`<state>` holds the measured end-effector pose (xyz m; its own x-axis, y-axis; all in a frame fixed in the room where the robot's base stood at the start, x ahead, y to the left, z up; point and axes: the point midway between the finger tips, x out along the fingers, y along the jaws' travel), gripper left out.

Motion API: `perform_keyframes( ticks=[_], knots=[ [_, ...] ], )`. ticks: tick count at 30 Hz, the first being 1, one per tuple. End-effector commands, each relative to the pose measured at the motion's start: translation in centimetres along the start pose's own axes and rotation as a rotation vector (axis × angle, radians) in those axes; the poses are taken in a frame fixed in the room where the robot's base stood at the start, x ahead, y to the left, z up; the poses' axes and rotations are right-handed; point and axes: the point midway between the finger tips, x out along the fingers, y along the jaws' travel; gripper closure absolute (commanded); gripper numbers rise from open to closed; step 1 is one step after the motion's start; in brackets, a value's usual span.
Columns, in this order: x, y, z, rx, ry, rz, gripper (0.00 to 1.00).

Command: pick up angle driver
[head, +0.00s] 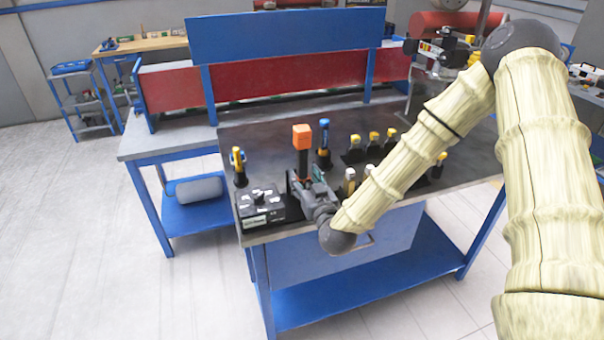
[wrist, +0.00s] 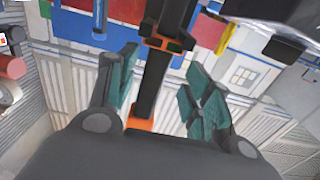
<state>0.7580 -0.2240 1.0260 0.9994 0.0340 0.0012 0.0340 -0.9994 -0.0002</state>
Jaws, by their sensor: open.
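An upright tool with an orange block top (head: 302,137) and a black body stands near the left front of the dark bench top; I take it for the angle driver, though no label shows. My gripper (head: 304,186) is low beside its lower part in the head view. In the wrist view my gripper (wrist: 164,88) has its two teal fingers spread. The black shaft of the tool (wrist: 151,82), with orange bands, lies between them, with a gap visible on the right side. I see no firm contact. The tool's lower end is partly hidden by my gripper.
A black box with white labels (head: 261,207) sits left of my gripper. A yellow-and-black tool (head: 238,165) and a blue-topped tool (head: 323,142) stand close by. Several yellow-topped tools (head: 373,139) stand to the right. The bench's front edge (head: 290,234) is just below.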

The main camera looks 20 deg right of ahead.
Motion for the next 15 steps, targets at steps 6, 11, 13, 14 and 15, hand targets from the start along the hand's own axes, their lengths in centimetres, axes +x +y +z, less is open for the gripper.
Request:
perform_keyframes(
  ticks=[6,11,13,14,15],
  knots=[
    [2.7,0.5,-0.5,0.0,-0.001,0.001,0.5],
    [4.0,0.6,-0.3,0.0,-0.001,0.001,0.5],
    [4.2,0.6,-0.2,0.0,0.0,0.001,0.5],
    [4.2,0.6,-0.2,0.0,0.0,0.001,0.5],
    [4.3,0.6,-0.2,0.0,0.0,0.001,0.5]
  ],
)
